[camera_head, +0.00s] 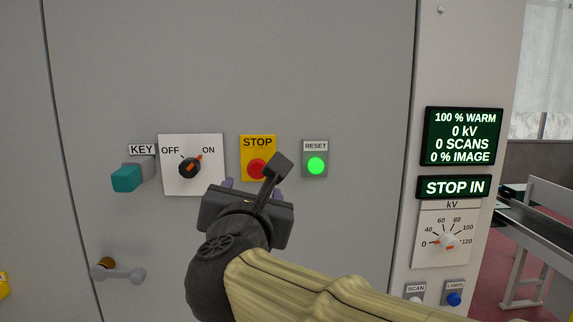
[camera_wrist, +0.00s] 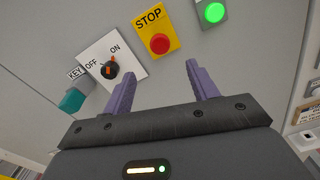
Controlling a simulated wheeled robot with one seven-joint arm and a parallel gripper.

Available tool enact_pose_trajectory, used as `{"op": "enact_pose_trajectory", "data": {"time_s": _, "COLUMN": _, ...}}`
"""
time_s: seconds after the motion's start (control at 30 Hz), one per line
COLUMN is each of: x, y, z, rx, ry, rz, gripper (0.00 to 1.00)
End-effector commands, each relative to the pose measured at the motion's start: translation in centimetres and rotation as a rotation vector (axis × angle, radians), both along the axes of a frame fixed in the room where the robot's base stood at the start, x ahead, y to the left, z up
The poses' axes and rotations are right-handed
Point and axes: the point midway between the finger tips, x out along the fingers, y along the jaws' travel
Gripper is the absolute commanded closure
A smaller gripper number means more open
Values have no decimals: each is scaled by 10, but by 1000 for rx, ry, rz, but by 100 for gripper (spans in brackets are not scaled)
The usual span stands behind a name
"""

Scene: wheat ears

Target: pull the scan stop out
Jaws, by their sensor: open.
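The scan stop is a red round button on a yellow STOP plate (camera_head: 257,145) on the grey cabinet front. The red button (camera_head: 256,169) is partly close behind my gripper in the head view. In the wrist view the red button (camera_wrist: 160,44) shows whole, ahead of and above the fingertips. My gripper (camera_wrist: 158,78) has two purple fingers spread apart with nothing between them. It is below the button and apart from it. A display sign (camera_head: 454,187) reads STOP IN.
Left of the stop are an OFF/ON switch (camera_head: 190,167) turned to ON and a teal key (camera_head: 126,178). A lit green RESET button (camera_head: 316,166) is to the right. A kV dial (camera_head: 447,241) and a dark readout (camera_head: 463,136) are on the right panel. A handle (camera_head: 122,274) juts out lower left.

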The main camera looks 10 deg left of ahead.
Motion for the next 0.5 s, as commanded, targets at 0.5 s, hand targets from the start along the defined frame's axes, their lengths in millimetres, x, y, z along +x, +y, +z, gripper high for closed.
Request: {"op": "enact_pose_trajectory", "data": {"time_s": 0.5, "x": 91, "y": 21, "z": 3, "rx": -4, "ry": 2, "rz": -2, "gripper": 41}}
